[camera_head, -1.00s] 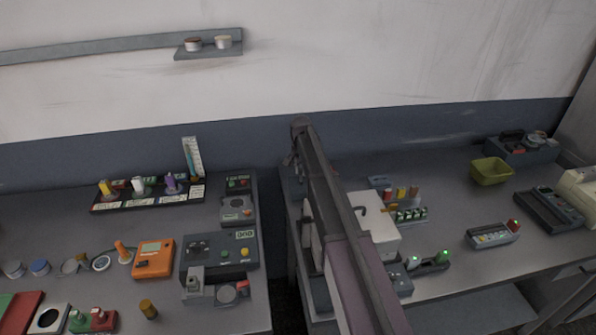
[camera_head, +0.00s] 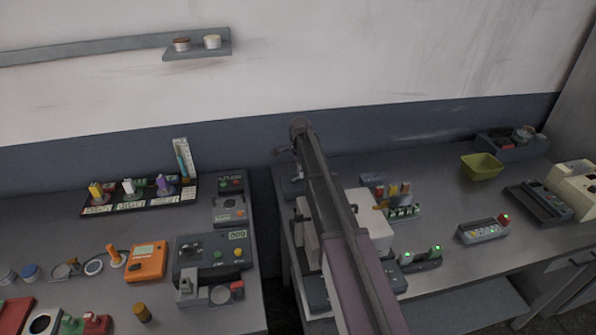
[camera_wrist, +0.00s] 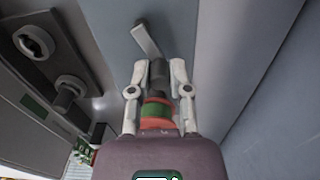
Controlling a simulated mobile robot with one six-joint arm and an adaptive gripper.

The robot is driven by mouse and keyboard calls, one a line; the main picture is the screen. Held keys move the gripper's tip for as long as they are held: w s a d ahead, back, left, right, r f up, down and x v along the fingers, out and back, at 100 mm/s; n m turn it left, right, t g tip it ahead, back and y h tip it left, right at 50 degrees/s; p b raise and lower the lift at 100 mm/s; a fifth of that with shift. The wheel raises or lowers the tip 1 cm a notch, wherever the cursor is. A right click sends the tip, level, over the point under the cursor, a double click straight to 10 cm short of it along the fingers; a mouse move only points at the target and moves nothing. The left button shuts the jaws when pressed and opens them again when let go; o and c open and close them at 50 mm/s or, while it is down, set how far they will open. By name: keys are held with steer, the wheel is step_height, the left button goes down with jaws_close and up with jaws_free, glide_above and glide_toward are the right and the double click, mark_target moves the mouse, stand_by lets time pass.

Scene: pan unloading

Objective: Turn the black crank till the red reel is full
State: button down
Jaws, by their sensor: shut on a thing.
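In the wrist view my gripper (camera_wrist: 158,72) has its two fingers closed on a dark upright grip, which looks like the handle of the black crank (camera_wrist: 158,73). A pale bent lever (camera_wrist: 146,38) lies just beyond the fingertips; I cannot tell whether it joins the grip. A red and green round part (camera_wrist: 157,112) sits between the finger bases; I cannot tell if it is the reel or part of my gripper. In the head view my arm reaches to the back of the right bench and hides most of the crank area. No red reel shows clearly.
The right bench (camera_head: 445,205) carries a green bin (camera_head: 481,167), a white box (camera_head: 371,222) and small lit devices. The left bench holds an orange meter (camera_head: 147,261) and a grey control box (camera_head: 214,254). A dark gap separates the benches.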

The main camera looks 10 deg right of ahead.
steer(key=m, duration=0.2)
steer(key=s+m, duration=0.1)
steer(key=shift+s+d+m, duration=0.1)
steer(key=shift+m, duration=0.3)
steer(key=m, duration=0.1)
steer(key=s+m, duration=0.1)
steer(key=m, duration=0.1)
steer(key=shift+m, duration=0.3)
steer(key=m, duration=0.1)
steer(key=s+m, duration=0.1)
steer(key=m, duration=0.1)
steer(key=shift+a+m, duration=0.2)
steer(key=shift+m, duration=0.1)
steer(key=shift+s+a+m, duration=0.15)
steer(key=shift+m, duration=0.8)
steer(key=shift+s+a+m, duration=0.15)
steer(key=shift+m, duration=0.8)
steer(key=c, duration=0.6)
jaws_free()
steer(key=shift+o, duration=0.2)
